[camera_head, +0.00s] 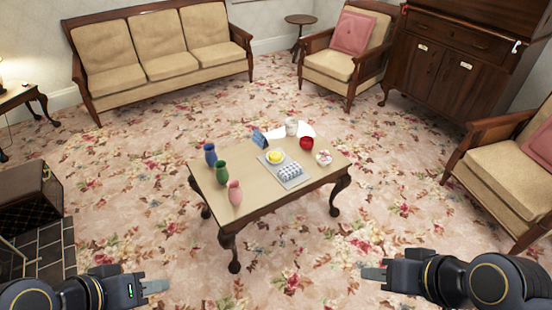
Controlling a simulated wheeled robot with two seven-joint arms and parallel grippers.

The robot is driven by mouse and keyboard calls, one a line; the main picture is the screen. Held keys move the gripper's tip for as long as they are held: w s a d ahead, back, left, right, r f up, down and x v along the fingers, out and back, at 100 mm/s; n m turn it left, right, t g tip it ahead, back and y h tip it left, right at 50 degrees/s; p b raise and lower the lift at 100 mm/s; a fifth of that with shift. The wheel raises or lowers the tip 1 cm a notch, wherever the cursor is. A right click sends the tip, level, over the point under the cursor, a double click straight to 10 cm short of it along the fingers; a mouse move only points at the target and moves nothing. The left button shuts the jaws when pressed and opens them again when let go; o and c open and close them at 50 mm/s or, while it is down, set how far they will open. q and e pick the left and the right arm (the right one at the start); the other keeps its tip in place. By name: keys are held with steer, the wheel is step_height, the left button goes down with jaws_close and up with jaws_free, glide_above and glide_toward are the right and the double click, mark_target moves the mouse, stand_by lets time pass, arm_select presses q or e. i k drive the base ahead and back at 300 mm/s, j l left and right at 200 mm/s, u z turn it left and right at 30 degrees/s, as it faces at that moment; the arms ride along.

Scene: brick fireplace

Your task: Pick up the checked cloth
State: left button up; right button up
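The checked cloth (290,171) is a small folded blue-and-white bundle. It lies on a grey mat (297,183) on the low wooden coffee table (258,205), next to a yellow item (275,156). My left gripper (166,286) is at the bottom left, in front of the table and well apart from the cloth. My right gripper (364,274) is at the bottom right, also well apart from the cloth. Both look empty. The gap between the fingers of each is too small to make out.
Blue (211,154), green (222,173) and pink (235,192) vases stand on the table's left. A red object (306,143), a white mug (291,127) and a patterned round object (324,157) are behind and right of the cloth. Carpet (300,250) in front is clear.

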mark_target(292, 170)
steer(key=i+u, duration=0.25)
steer(key=i, duration=0.2)
steer(key=i+l+u, duration=0.1)
steer(key=i+u, duration=0.15)
steer(key=i, duration=0.2)
steer(key=i+l+u, duration=0.25)
steer(key=i, duration=0.25)
steer(key=j, duration=0.1)
